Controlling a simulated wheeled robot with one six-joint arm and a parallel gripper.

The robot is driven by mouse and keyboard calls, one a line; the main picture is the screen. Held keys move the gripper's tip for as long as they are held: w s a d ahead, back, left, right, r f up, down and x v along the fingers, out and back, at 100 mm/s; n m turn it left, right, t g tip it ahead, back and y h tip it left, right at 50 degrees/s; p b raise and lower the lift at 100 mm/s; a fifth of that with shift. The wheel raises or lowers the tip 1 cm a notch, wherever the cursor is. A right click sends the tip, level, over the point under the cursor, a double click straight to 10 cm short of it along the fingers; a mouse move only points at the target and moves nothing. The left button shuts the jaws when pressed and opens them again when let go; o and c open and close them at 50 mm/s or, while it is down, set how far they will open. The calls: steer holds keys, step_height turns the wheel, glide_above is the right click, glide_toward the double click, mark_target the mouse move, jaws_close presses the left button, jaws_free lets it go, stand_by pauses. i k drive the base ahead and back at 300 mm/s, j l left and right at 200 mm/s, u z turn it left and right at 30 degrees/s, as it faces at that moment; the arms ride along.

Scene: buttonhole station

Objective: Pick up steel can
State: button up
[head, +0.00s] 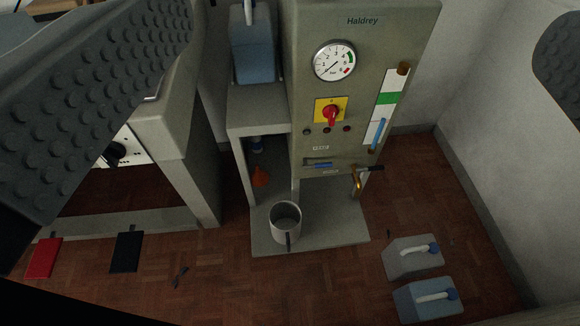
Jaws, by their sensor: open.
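The steel can (285,222) is a grey, open-topped cup with a handle on its near side. It stands upright on the base plate (340,236) of the Haldrey machine (365,95), a little left of the brass tap (358,178). My gripper (370,75) shows as two dark, studded fingers, one large at the upper left and one at the right edge. They are wide apart, with nothing between them close up. The can is farther off and lower in the view. The left finger hides part of the machine at the left.
Two jugs with white handles, a grey one (407,263) and a blue one (418,302), stand on the floor at the lower right. A blue container (254,50) sits on the shelf left of the machine. Red (44,258) and black (126,252) pedals lie at the left.

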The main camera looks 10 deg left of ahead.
mark_target(285, 216)
steer(key=k+j, duration=0.25)
steer(key=k, duration=0.25)
steer(key=k+j, duration=0.25)
steer(key=k, duration=0.25)
